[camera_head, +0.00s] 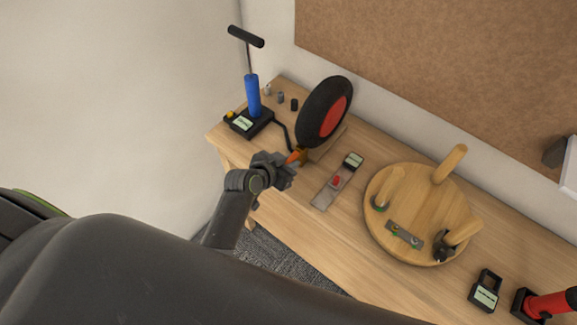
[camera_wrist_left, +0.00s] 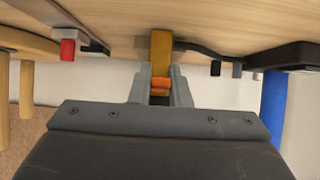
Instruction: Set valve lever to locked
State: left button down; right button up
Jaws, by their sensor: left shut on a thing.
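The valve has a brass-yellow body (camera_wrist_left: 161,52) and an orange lever (camera_head: 294,156). It sits at the foot of the black wheel with a red hub (camera_head: 333,120), where a black hose arrives from the pump. My left gripper (camera_head: 287,168) is at the valve, coming from the table's front edge. In the left wrist view, its fingers (camera_wrist_left: 160,88) are shut on the orange lever (camera_wrist_left: 160,83), and the brass body shows just beyond them. The fingers hide part of the lever, so its exact angle is hard to tell. My right gripper is not in view.
A blue pump (camera_head: 252,95) with a black base stands at the left end of the wooden table, several small caps beside it. A grey plate with a red piece (camera_head: 336,181) lies right of my gripper. Further right are a round wooden stool (camera_head: 417,185) and a red tool (camera_head: 551,304).

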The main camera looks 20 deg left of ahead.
pick_arm(q)
jog(key=shift+f+t+b, duration=0.1)
jog(key=shift+t+b, duration=0.3)
jog(key=shift+b, duration=0.2)
jog(key=c, duration=1.4)
grip_release()
jog(key=shift+w, duration=0.1)
jog(key=shift+o, duration=0.2)
jog(key=b+v, duration=0.2)
jog(key=v, duration=1.5)
jog(key=shift+s+a+b, duration=0.2)
jog(key=shift+b, duration=0.1)
